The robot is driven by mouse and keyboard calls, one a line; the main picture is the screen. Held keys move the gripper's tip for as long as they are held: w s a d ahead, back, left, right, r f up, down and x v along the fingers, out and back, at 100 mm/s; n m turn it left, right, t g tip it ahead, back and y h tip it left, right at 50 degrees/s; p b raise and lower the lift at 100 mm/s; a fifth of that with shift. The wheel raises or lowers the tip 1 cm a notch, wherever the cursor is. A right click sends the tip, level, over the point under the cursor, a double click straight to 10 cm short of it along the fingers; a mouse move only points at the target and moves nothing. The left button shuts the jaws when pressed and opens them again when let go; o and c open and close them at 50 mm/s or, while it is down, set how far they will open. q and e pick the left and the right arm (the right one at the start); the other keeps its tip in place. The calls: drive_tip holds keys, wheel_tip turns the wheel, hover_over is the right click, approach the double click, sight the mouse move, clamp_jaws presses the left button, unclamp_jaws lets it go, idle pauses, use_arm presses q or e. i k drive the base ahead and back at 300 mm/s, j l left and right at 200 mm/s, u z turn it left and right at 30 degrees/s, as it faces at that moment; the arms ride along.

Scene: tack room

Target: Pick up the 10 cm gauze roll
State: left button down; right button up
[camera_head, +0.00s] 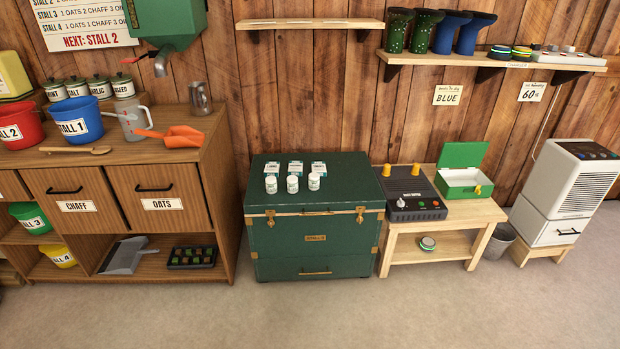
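Three small white cylinders (292,184), which look like gauze rolls, stand in a row on top of the green trunk (265,222). Three small white and teal boxes (295,168) stand in a row just behind them, one behind each cylinder. The print on the cylinders and boxes is too small to read, so I cannot tell which is the 10 cm one. Neither of my grippers shows in the head view.
A wooden cabinet (222,180) with buckets stands left of the trunk. A low wooden table (470,212) with a black device (410,190) and an open green box (465,182) stands close on its right. The floor (330,315) in front is clear.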

sight(314, 178)
drive_tip(key=i+l+u, duration=0.15)
drive_tip(key=i, duration=0.3)
drive_tip(key=i+l+u, duration=0.15)
drive_tip(key=i+l, duration=0.3)
drive_tip(key=i+l+u, duration=0.1)
drive_tip(key=i, duration=0.3)
drive_tip(key=i+l+u, duration=0.1)
drive_tip(key=i+l, duration=0.15)
drive_tip(key=i, duration=0.2)
